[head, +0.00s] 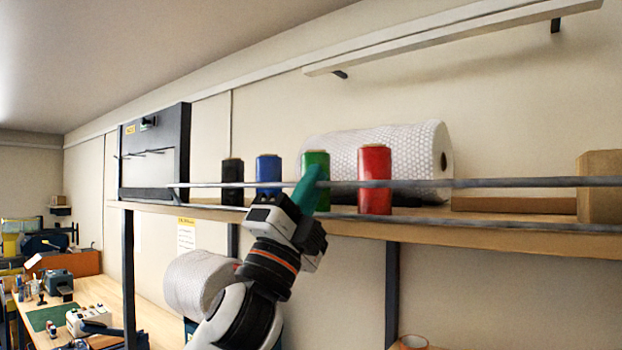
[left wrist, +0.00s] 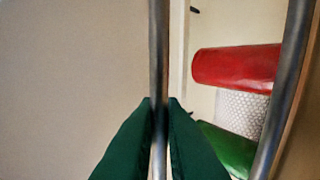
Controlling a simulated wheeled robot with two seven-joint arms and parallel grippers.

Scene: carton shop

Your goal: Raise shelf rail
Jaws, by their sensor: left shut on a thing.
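The shelf rail (head: 480,183) is a thin grey metal bar that runs level along the shelf front, above the shelf board. It passes in front of the rolls standing there. My left gripper (head: 311,183) has green fingers and is shut on the rail near the green roll. In the left wrist view the rail (left wrist: 159,45) passes between the two green fingertips (left wrist: 160,108). A second grey bar (head: 480,224) runs lower, along the shelf's front edge. It also shows in the left wrist view (left wrist: 289,80). My right gripper is not in view.
The shelf board (head: 400,229) bears black (head: 232,181), blue (head: 268,171), green (head: 317,166) and red (head: 374,165) rolls, a bubble-wrap roll (head: 420,150) and a carton (head: 600,165). A dark cabinet (head: 150,165) stands at left. A pale beam (head: 450,35) hangs above, with free room below it.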

